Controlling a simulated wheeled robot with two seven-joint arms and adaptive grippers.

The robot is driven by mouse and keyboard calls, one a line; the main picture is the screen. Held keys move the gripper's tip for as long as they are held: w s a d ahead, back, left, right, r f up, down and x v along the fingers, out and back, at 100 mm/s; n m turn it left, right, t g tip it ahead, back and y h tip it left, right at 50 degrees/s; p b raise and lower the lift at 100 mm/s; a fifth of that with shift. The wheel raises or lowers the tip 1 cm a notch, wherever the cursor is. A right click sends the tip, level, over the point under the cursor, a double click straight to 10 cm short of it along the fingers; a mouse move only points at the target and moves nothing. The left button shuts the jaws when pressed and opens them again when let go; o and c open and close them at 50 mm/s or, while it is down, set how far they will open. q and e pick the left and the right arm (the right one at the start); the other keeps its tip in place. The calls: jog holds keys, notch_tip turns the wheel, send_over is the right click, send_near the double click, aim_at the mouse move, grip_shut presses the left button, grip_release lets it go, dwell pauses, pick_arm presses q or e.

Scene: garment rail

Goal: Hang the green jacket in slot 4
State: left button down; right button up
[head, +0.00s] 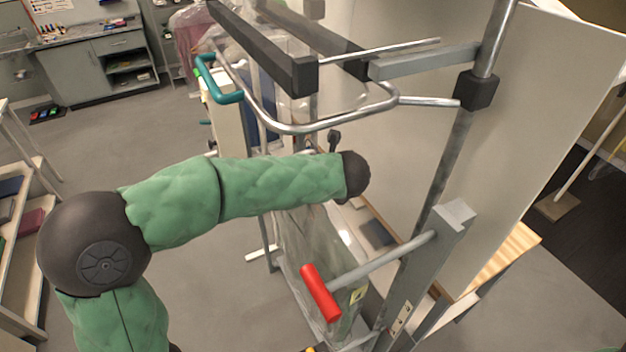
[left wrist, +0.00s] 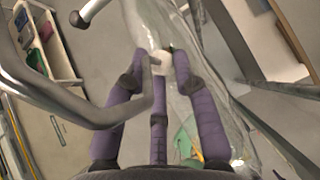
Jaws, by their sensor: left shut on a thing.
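In the head view, my left arm reaches in from the left under a looped metal tube, and its gripper is hidden behind the wrist. In the left wrist view, the purple fingers of my left gripper (left wrist: 165,72) close on a small white piece (left wrist: 162,62) by the clear garment cover (left wrist: 228,120). A clear cover (head: 312,245) with something grey-green inside hangs below my wrist in the head view. I cannot tell whether that is the green jacket. A small green patch (left wrist: 184,143) shows between the fingers. No slot number is readable. My right gripper is out of view.
The looped metal tube (head: 285,128) and dark beams (head: 262,50) are close above my arm. A red-ended bar (head: 320,293) sticks out in front of the cover. A pale panel (head: 545,110) stands at right. Open floor (head: 130,135) lies left.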

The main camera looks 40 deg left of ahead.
pick_arm(q)
jog(key=s+d+p, duration=0.1)
jog(key=s+d, duration=0.2)
jog(key=d, duration=0.3)
jog(key=shift+s+d+p, duration=0.2)
jog(key=shift+d+p, duration=0.1)
jog(key=shift+p, duration=0.05)
dwell(0.8)
dwell(0.3)
